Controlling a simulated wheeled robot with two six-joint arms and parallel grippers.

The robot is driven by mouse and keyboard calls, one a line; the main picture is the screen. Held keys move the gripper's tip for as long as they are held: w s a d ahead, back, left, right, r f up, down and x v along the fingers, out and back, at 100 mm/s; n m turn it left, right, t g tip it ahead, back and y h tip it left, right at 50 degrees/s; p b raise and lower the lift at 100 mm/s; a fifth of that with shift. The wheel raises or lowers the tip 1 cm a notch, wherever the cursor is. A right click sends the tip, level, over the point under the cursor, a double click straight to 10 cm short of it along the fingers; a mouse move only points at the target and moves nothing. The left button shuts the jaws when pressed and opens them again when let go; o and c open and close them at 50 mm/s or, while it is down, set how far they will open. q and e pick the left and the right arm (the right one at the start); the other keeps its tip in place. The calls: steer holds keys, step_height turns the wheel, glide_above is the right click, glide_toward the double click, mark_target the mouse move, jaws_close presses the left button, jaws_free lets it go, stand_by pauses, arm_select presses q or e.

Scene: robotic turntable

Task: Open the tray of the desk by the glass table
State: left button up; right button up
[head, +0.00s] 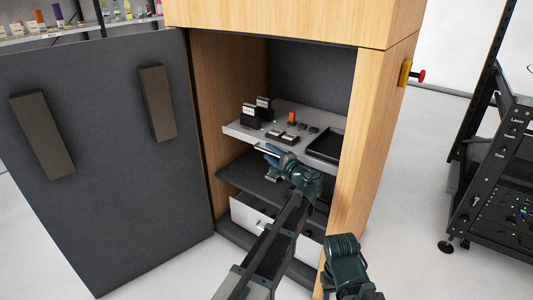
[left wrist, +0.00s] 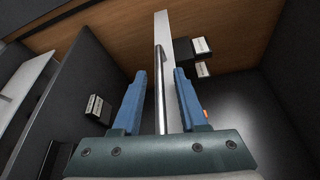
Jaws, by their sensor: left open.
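The grey pull-out tray (head: 240,130) is inside the open wooden cabinet, with small devices on top. In the left wrist view its pale front edge (left wrist: 170,35) runs away from me, with a thin metal bar handle (left wrist: 160,85) along it. My left gripper (head: 271,155) reaches into the cabinet at the tray's front edge. In the left wrist view its blue fingers (left wrist: 160,75) are open, one on each side of the bar, with gaps visible.
The dark cabinet door (head: 110,190) stands open at left. A wooden side wall (head: 375,130) is close on the right of my arm. A dark shelf (head: 232,178) and white drawer (head: 248,215) lie below. A black rack (head: 500,170) stands at right.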

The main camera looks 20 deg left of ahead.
arm_select(q)
jaws_close()
stand_by(1.4)
